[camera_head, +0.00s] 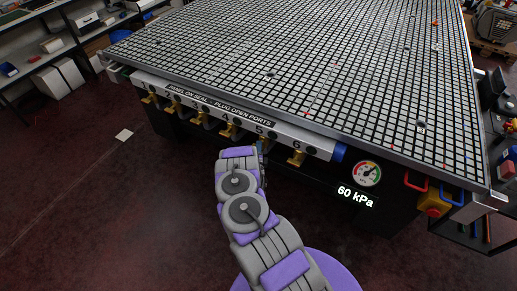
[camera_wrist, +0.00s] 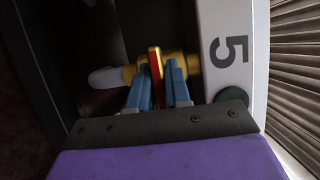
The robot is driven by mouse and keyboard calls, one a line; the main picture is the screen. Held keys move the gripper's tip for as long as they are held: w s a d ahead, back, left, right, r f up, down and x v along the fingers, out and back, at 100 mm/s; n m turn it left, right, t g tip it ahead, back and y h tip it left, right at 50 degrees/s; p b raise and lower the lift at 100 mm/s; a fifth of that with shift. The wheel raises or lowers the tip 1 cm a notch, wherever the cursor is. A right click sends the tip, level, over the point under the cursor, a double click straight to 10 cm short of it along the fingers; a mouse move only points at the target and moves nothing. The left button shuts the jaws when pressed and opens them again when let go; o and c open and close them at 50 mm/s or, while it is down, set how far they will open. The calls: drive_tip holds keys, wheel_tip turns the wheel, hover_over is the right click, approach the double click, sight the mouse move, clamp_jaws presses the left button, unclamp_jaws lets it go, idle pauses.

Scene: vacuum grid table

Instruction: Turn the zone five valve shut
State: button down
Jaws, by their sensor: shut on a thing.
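The zone five valve (camera_wrist: 194,65) is a brass body with a red-and-yellow handle (camera_wrist: 155,62), beside the black number 5 (camera_wrist: 231,50) on a pale panel in the wrist view. My gripper (camera_wrist: 160,82) has its two blue fingers on either side of the handle and is shut on it. In the head view, my arm reaches up to the manifold rail (camera_head: 215,110) at number 5 and hides most of that valve. The gripper fingers are hidden there too.
Valve six (camera_head: 297,157) is just right of my arm, and valve four (camera_head: 229,130) is to its left. A gauge (camera_head: 367,173) stands above a display (camera_head: 356,196) reading 60 kPa. The grid table (camera_head: 290,60) fills the space above the rail.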

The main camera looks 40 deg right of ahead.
drive_tip(key=shift+s+f, duration=0.2)
drive_tip(key=shift+f, duration=0.1)
drive_tip(key=c, duration=1.3)
unclamp_jaws()
drive_tip(key=shift+o, duration=0.7)
drive_tip(key=shift+w+r, duration=0.1)
drive_tip(key=shift+r, duration=0.05)
drive_tip(key=p+v, duration=0.2)
drive_tip(key=v, duration=1.5)
drive_tip(key=shift+a, duration=0.1)
